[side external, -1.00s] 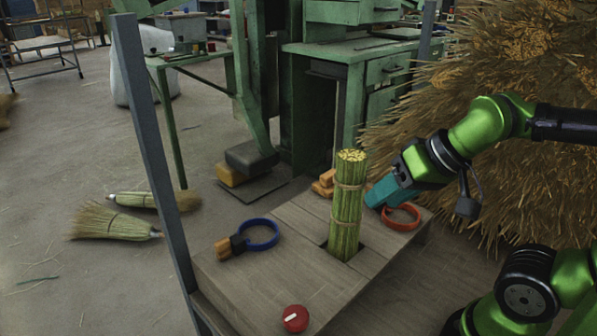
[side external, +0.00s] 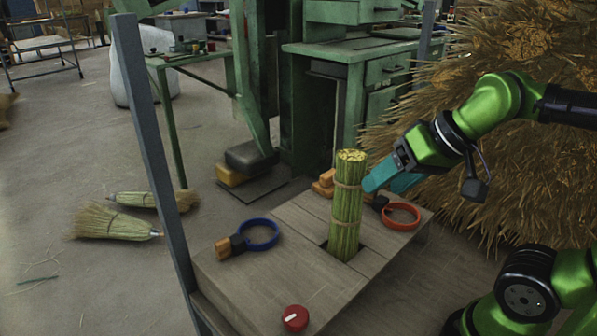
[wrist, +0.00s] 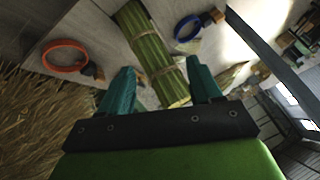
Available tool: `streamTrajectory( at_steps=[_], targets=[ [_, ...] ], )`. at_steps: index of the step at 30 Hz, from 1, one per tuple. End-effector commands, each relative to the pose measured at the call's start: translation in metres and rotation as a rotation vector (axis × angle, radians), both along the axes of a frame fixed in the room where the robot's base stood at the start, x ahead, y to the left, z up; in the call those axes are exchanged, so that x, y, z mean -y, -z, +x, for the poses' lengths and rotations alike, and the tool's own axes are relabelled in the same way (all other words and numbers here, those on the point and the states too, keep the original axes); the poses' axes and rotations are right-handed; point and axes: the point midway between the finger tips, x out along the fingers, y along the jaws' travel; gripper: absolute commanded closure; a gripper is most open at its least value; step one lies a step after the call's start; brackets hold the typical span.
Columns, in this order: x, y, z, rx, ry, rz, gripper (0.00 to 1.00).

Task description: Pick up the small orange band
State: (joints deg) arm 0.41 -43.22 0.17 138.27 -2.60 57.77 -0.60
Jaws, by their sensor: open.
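The orange band (side external: 401,216) is a ring with a dark and orange clasp, lying flat at the right end of the wooden table. In the wrist view the orange band (wrist: 66,58) lies left of my gripper, outside the fingers. My gripper (side external: 372,186) has teal fingers and hovers above the table, just right of the straw bundle and up and left of the band. In the wrist view my gripper (wrist: 162,84) is open, with the top of the straw bundle (wrist: 152,47) showing between its fingertips. I see nothing held in it.
The tied straw bundle (side external: 346,208) stands upright in a slot in the wooden table (side external: 285,270). A blue band (side external: 262,234) lies to its left and a red knob (side external: 295,318) at the front. A large straw pile (side external: 500,150) rises behind the arm.

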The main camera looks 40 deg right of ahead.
Motion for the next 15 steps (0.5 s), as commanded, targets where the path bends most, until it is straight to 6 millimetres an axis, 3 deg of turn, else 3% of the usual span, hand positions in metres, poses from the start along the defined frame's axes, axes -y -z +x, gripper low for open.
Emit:
streamTrajectory(
  at_steps=[5,11,15],
  targets=[
    [0.0,-0.058,0.001,0.008,0.001,-0.001,0.36],
    [0.033,-0.066,0.028,-0.133,-0.069,-0.127,0.36],
    [0.065,-0.069,0.05,-0.253,-0.134,-0.207,0.36]
  ],
)
